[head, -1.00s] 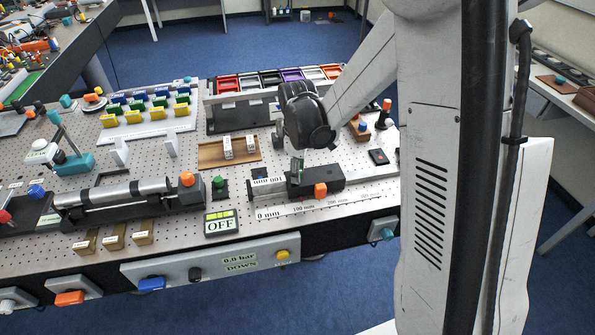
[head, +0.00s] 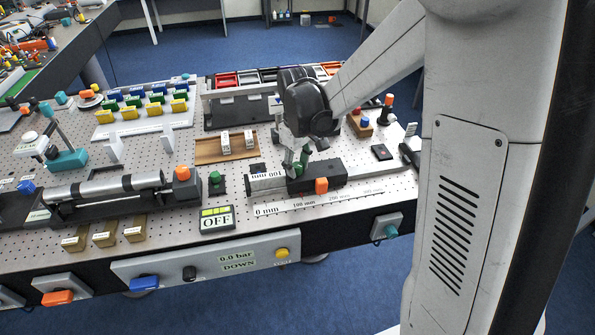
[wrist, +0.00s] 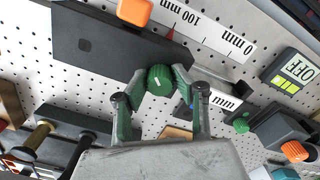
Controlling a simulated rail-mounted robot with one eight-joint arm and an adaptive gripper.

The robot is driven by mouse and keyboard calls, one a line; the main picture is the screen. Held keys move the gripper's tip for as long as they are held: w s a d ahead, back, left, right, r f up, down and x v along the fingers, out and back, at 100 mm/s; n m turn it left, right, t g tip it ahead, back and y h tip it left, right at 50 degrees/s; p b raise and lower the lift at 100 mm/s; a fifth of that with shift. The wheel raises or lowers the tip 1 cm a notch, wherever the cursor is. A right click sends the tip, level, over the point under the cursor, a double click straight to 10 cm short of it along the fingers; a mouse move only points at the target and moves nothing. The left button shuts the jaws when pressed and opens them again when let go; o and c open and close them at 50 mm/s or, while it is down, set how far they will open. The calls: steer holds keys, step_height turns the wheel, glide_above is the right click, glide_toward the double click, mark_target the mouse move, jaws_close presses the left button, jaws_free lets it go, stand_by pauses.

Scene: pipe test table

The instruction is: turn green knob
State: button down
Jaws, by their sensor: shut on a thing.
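The green knob (wrist: 160,80) is a ribbed round cap on a black block with a sliding rule. In the wrist view it sits between the fingertips of my gripper (wrist: 159,78), which is shut on it from both sides. In the head view my gripper (head: 297,164) reaches down onto the block (head: 325,172), and its fingers partly hide the knob. A second, smaller green knob (head: 215,178) stands on a separate black base to the left; it also shows in the wrist view (wrist: 240,124).
An orange knob (head: 321,186) is on the block's near side, close to my gripper. A scale strip (head: 285,206) lies in front. An OFF display (head: 217,218) stands front left. A wooden tray with white blocks (head: 225,146) is behind left.

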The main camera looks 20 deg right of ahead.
mark_target(297, 165)
steer(key=m+b, duration=0.2)
steer(key=m, duration=0.2)
steer(key=shift+f+m, duration=0.1)
steer(key=shift+m, duration=0.2)
steer(key=m+b, duration=0.2)
steer(key=m, duration=0.2)
steer(key=shift+m, duration=0.3)
steer(key=c, duration=1.4)
jaws_free()
steer(key=shift+r, duration=0.2)
steer(key=shift+r, duration=3.95)
